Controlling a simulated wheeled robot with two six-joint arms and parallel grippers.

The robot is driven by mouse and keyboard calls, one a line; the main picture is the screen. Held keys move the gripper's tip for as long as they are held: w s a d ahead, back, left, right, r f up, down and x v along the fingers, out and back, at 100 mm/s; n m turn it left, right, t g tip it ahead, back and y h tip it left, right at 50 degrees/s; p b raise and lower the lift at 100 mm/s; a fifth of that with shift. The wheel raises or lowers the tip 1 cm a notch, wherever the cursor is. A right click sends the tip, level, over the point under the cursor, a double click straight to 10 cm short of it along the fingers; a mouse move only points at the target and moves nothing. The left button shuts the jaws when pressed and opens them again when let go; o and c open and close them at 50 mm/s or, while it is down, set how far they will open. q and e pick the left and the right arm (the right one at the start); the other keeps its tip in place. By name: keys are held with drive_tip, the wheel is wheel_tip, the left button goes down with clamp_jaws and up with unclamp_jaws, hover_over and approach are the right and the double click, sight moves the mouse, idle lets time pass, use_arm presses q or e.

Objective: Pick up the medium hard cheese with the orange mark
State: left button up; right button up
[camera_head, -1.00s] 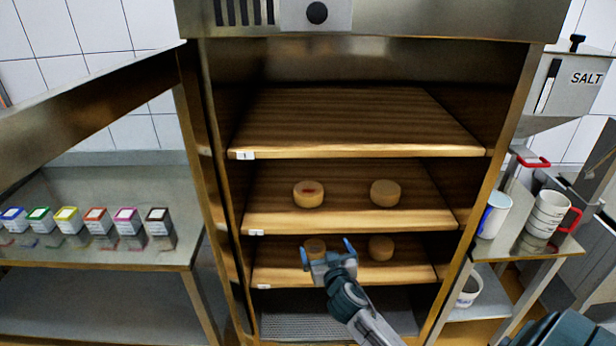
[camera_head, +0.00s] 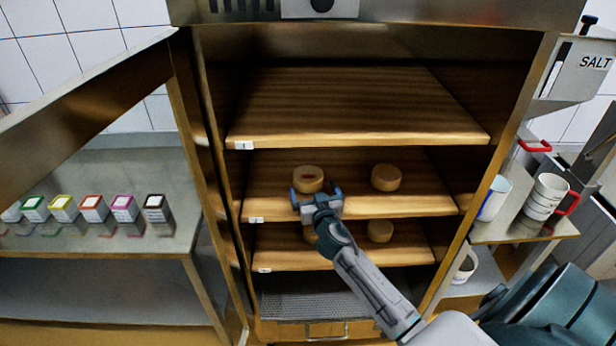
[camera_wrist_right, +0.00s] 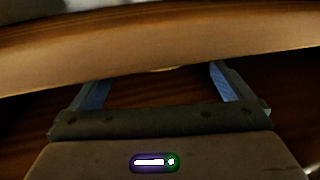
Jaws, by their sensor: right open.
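A round tan cheese (camera_head: 308,179) with a reddish-orange mark on top sits at the left of the middle shelf. A plain cheese (camera_head: 386,177) sits to its right on the same shelf. My right gripper (camera_head: 316,190) is open and empty, its fingertips in front of and just below the marked cheese in the head view. In the right wrist view the open fingers (camera_wrist_right: 158,88) point at a light wooden shelf edge (camera_wrist_right: 190,52); no cheese is clearly visible between them. My left gripper is out of view.
The lower shelf holds a cheese (camera_head: 380,231) at right and another (camera_head: 310,235) partly hidden behind my gripper. The top shelf (camera_head: 350,105) is empty. Cabinet side walls bound the shelves. Several coloured boxes (camera_head: 93,208) stand left; mugs (camera_head: 547,197) stand right.

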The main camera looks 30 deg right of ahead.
sight(312, 185)
drive_tip(key=p+x, duration=0.2)
drive_tip(key=x, duration=0.1)
drive_tip(key=shift+w+d+f, duration=0.15)
drive_tip(key=shift+w+d, duration=0.25)
drive_tip(key=shift+w, duration=0.45)
drive_tip(key=shift+w+d+f, duration=0.1)
drive_tip(key=shift+w+f, duration=0.1)
drive_tip(key=shift+r, duration=0.1)
drive_tip(key=c, duration=0.9)
